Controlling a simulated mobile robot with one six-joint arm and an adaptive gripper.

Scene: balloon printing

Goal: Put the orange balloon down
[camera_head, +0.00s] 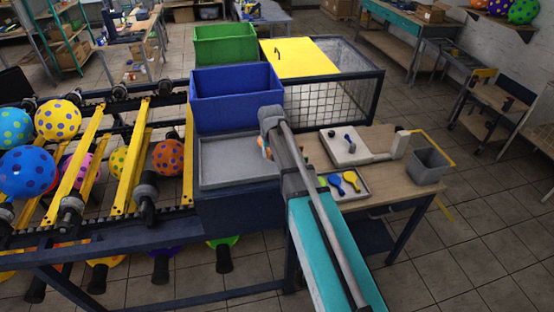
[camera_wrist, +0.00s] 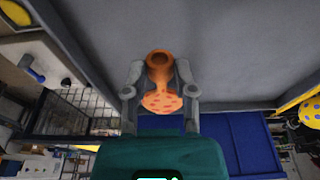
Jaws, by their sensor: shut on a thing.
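The orange balloon (camera_wrist: 162,102) is small and limp, with darker spots and a ring-like neck, in the wrist view. My gripper (camera_wrist: 160,76) is shut on its neck, one finger on each side. In the head view only a bit of orange (camera_head: 262,142) shows beside my arm, which hides most of the gripper and balloon. The balloon is over or at the right side of a grey shallow tray (camera_head: 225,175), whose grey surface fills much of the wrist view (camera_wrist: 235,55). I cannot tell whether the balloon touches the tray.
A blue bin (camera_head: 235,85) stands right behind the tray, with a green bin (camera_head: 225,45) and a yellow-lidded mesh cage (camera_head: 335,105) beyond. On the right a wooden table (camera_head: 395,175) holds a small tray of flat balloons (camera_head: 345,184) and a grey cup (camera_head: 428,165). A balloon conveyor (camera_head: 130,160) is left.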

